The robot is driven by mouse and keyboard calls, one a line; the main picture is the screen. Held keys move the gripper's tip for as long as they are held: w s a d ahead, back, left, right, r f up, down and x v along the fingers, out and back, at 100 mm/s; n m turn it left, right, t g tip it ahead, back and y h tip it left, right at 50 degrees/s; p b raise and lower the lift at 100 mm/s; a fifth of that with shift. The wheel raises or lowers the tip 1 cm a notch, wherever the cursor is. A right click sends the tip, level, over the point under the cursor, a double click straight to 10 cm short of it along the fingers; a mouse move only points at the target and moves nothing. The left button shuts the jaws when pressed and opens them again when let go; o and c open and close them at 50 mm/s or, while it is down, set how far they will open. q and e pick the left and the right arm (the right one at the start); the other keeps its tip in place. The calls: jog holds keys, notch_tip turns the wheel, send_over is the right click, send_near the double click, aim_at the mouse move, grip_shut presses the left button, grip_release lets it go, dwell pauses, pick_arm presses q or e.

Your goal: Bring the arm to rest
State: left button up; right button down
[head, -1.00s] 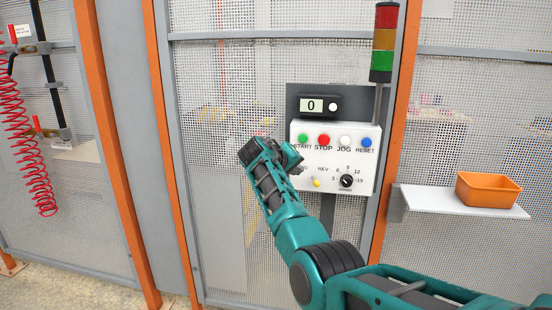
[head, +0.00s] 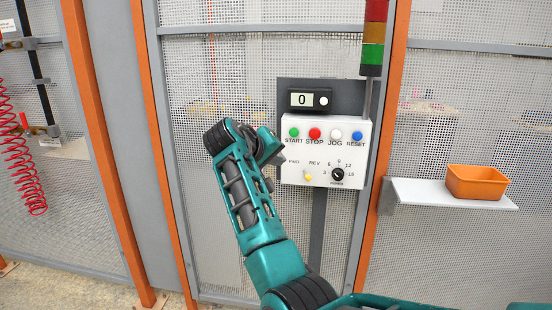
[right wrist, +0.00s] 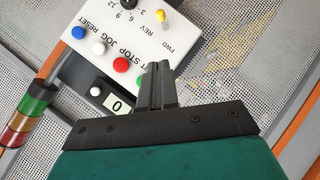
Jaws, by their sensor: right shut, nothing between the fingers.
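My right gripper (head: 268,184) is shut and empty, just left of the white control panel (head: 350,150). The teal right arm rises from the bottom of the head view. In the right wrist view the closed black fingers (right wrist: 158,72) stand in front of the panel (right wrist: 190,22), near the green button and the mesh. Any gap to the panel is hard to judge. My left gripper is not in view.
The panel has green, red, white and blue buttons, a yellow switch (head: 308,177), a black dial (head: 338,174) and a display (head: 302,99) reading 0. A stack light (head: 374,40) stands above. An orange bin (head: 477,182) sits on a white shelf (head: 410,193) at right.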

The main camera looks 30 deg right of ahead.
jog(key=shift+f, duration=0.15)
jog(key=s+a+f+n+t+y, duration=0.1)
jog(key=s+a+f+y, duration=0.15)
jog(key=f, duration=0.65)
jog(key=s+a+f+n+t+y, duration=0.15)
jog(key=s+f, duration=0.25)
jog(key=f, duration=0.5)
jog(key=s+a+f+n+t+y, duration=0.1)
jog(key=s+f+n+t+y, duration=0.15)
jog(key=f, duration=0.65)
jog(key=s+a+f+y, duration=0.3)
jog(key=s+a+f, duration=0.1)
jog(key=s, duration=0.7)
jog(key=s+a+f+m+y, duration=0.1)
jog(key=s+a+f+y, duration=0.2)
jog(key=s+a, duration=0.3)
jog(key=s, duration=0.5)
jog(key=shift+s+f, duration=0.35)
